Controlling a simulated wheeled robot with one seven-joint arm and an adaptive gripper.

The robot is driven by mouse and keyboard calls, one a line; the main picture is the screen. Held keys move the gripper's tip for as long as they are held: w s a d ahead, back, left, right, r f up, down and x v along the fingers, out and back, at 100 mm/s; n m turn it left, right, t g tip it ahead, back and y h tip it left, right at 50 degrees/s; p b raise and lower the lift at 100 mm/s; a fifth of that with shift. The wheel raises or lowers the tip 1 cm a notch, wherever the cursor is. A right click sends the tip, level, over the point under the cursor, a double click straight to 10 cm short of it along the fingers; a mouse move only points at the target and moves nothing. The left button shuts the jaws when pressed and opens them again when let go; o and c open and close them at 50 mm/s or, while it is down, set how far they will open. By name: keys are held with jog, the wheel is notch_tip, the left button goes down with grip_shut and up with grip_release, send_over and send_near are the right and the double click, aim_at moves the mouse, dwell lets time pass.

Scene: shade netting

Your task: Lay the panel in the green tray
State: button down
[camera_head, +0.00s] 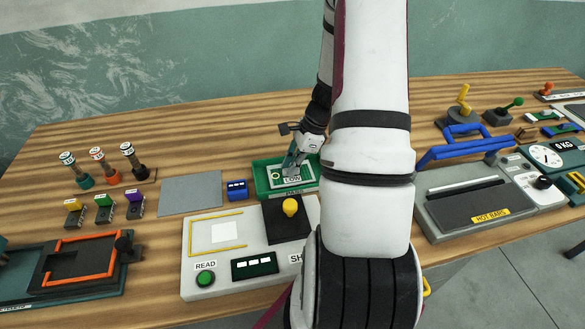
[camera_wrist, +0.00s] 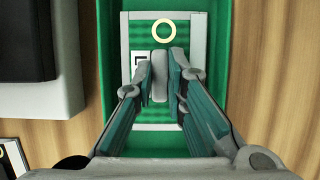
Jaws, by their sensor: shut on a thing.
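In the wrist view the panel (camera_wrist: 137,44) lies between the tray's green side walls (camera_wrist: 221,50). My gripper (camera_head: 292,170) points down over the tray. In the wrist view its fingers (camera_wrist: 160,82) are shut on a grey upright grip on the panel. I cannot tell whether the panel touches the tray floor. My arm hides the tray's right end.
A grey console (camera_head: 225,254) with a black block and yellow knob (camera_head: 289,207) stands in front of the tray. A small blue box (camera_head: 236,190) and a flat grey plate (camera_head: 190,194) lie to its left. A blue-handled press (camera_head: 470,146) stands right of my arm.

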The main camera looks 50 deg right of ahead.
jog(key=shift+f, duration=0.6)
jog(key=shift+f, duration=0.15)
jog(key=c, duration=1.6)
grip_release()
